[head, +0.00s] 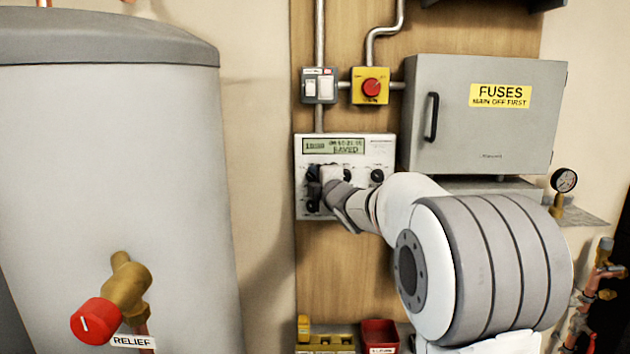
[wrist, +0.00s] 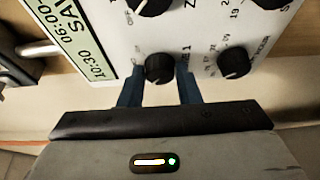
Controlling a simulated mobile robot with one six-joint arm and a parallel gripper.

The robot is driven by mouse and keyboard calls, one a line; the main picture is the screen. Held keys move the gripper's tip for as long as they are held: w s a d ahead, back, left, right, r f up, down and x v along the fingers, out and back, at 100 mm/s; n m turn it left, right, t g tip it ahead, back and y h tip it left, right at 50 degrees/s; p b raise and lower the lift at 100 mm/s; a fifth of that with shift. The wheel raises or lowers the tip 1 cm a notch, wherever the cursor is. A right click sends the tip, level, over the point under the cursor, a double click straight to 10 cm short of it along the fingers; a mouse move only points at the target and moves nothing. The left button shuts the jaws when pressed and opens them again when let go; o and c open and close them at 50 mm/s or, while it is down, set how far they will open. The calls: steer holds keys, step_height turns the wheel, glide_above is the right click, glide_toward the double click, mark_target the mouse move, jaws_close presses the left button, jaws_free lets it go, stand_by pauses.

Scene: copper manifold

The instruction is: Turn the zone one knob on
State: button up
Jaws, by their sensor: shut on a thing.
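The white control panel (head: 385,205) hangs on the wooden board, with a green display (head: 334,146) and several black knobs. In the wrist view, the zone one knob (wrist: 159,68) is black and round, with a label ending in "1" beside it. My gripper (wrist: 158,82) has one dark blue finger on each side of this knob and is shut on it. In the head view my gripper (head: 315,186) is at the panel's left part and hides the knob it holds.
A grey fuse box (head: 485,115) stands out right of the panel. A red stop button (head: 371,87) and a switch (head: 319,86) are above. Other black knobs (wrist: 234,62) sit close to my fingers. A large grey tank (head: 110,190) with a red relief knob (head: 96,321) stands left.

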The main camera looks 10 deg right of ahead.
steer(key=shift+f+b, duration=0.1)
steer(key=shift+b, duration=0.2)
steer(key=m+t+h+b, duration=0.1)
steer(key=m+b, duration=0.4)
steer(key=b, duration=0.2)
steer(key=m+t+h+b, duration=0.2)
steer(key=m+b, duration=0.4)
steer(key=b, duration=0.1)
steer(key=f+m+t+h+b, duration=0.1)
steer(key=m+b, duration=0.4)
steer(key=b, duration=0.2)
steer(key=shift+w+a+m+t+h, duration=0.1)
steer(key=shift+a+m+t+h, duration=0.2)
steer(key=shift+a, duration=0.1)
steer(key=shift+a+r+m+h+p, duration=0.1)
steer(key=shift+m+h+p, duration=0.1)
steer(key=shift+m+h, duration=0.9)
steer(key=shift+m+h+p, duration=0.15)
steer(key=shift+m+h, duration=0.25)
steer(key=shift+m, duration=1.3)
steer(key=o, duration=1)
steer(key=shift+c, duration=0.2)
